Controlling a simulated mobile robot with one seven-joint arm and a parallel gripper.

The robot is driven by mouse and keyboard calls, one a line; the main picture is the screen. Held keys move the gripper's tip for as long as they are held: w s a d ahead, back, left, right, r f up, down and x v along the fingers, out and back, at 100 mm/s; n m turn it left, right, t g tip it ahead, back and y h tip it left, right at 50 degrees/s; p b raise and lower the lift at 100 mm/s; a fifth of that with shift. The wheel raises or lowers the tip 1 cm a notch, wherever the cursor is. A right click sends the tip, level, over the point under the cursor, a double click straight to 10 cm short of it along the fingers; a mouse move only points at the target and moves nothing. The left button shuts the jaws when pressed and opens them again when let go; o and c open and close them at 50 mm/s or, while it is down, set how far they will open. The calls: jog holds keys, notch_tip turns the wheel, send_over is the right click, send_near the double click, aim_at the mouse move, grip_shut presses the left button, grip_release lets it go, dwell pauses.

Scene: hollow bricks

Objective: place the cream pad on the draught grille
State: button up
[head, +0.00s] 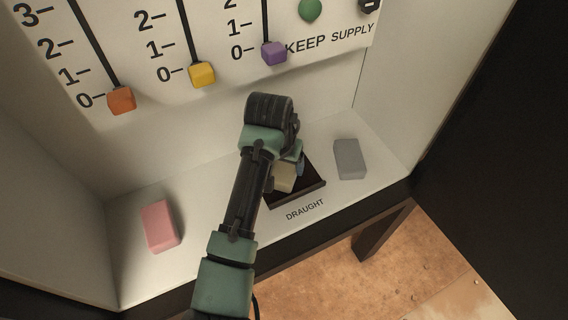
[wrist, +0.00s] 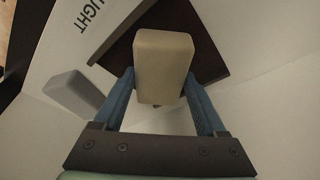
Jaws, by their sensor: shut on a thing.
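The cream pad (wrist: 163,66) is a block held between the two blue fingers of my gripper (wrist: 160,95) in the wrist view. In the head view the cream pad (head: 284,177) shows partly beside my arm, over the dark draught grille (head: 312,187). The grille also shows behind the pad in the wrist view (wrist: 208,65). My gripper (head: 293,162) is shut on the pad and partly hidden by my wrist in the head view. I cannot tell whether the pad touches the grille.
A grey block (head: 350,158) stands right of the grille and a pink block (head: 160,226) stands far left, both on the white shelf (head: 125,205). Above is a panel (head: 222,30) with orange, yellow and purple sliders. White walls close the sides. My arm crosses the middle.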

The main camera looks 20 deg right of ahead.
jog(key=o, duration=1.3)
jog(key=p+v, duration=0.3)
jog(key=v, duration=0.9)
jog(key=shift+r+p, duration=0.1)
jog(key=shift+p, duration=0.2)
